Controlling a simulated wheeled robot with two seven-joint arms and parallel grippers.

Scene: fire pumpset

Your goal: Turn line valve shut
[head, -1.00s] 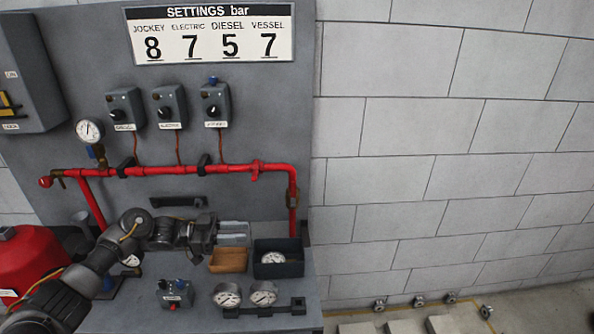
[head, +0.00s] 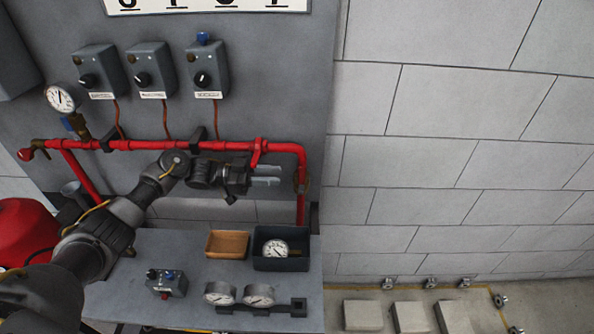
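The red pipe (head: 165,145) runs across the grey panel and turns down at its right end. A short red lever (head: 258,153), which looks like the line valve's handle, stands on the pipe left of that bend, upright and tilted a little. A second red fitting (head: 25,154) sits at the pipe's left end. My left gripper (head: 266,175) points right, just below the lever. Its two pale fingers are apart with nothing seen between them. I cannot tell whether it touches the lever. My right gripper is not in view.
Three switch boxes (head: 152,70) and a gauge (head: 61,98) are above the pipe. The bench below holds a brown tray (head: 213,246), a dark bin (head: 300,263) with a gauge, a small control box (head: 178,285) and two gauges (head: 219,293). A red tank (head: 28,232) stands left.

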